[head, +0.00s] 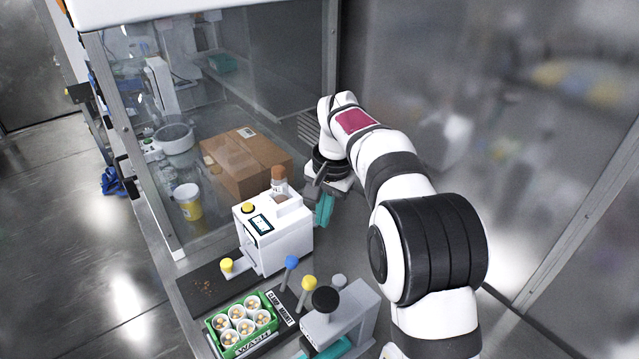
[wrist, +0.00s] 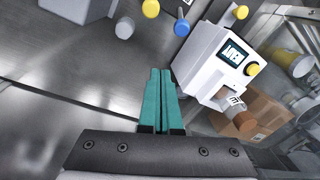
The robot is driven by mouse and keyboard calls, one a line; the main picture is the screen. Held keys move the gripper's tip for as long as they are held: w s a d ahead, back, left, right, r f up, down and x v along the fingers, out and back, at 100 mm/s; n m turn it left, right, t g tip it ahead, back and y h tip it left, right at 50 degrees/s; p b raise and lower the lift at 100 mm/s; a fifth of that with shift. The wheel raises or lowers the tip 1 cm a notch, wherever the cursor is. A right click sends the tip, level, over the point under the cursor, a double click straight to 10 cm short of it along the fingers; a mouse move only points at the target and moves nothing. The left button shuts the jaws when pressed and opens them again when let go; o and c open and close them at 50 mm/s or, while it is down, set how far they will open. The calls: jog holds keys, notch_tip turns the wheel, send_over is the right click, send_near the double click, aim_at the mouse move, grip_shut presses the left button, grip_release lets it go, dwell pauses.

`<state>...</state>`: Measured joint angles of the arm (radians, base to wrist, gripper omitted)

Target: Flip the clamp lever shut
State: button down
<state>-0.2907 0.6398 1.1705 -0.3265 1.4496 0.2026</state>
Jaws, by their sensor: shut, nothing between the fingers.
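Several ball-topped levers stand by the bench front: one blue (head: 291,262), one yellow (head: 309,283) and one grey (head: 339,281). Another yellow knob (head: 227,265) sits at the front left of the white machine (head: 290,230). I cannot tell which is the clamp lever. In the wrist view, the blue ball (wrist: 182,27), the yellow ball (wrist: 150,9) and the grey ball (wrist: 125,28) lie beyond my fingertips. My gripper (head: 322,222) has teal fingers, shut and empty, just right of the white machine. They also show in the wrist view (wrist: 161,72), apart from every lever.
A green rack (head: 212,326) of cups stands at the front left. A grey device with a black knob (head: 325,299) is at the front. A cardboard box (head: 245,165) and a yellow-labelled jar (head: 187,204) are behind the clear panel. Bare metal surface lies left of my fingers in the wrist view.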

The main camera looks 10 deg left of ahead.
aim_at(288, 275)
jog(key=w+a+f, duration=0.3)
jog(key=shift+w, duration=0.1)
notch_tip(288, 275, down, 9)
jog(key=s+a, duration=0.2)
jog(key=shift+s+a+r, duration=0.15)
jog(key=shift+s, duration=0.2)
dwell(0.5)
jog(key=shift+s+a+r+t+h, duration=0.2)
jog(key=shift+s+a+t+h, duration=0.1)
jog(key=shift+h, duration=0.1)
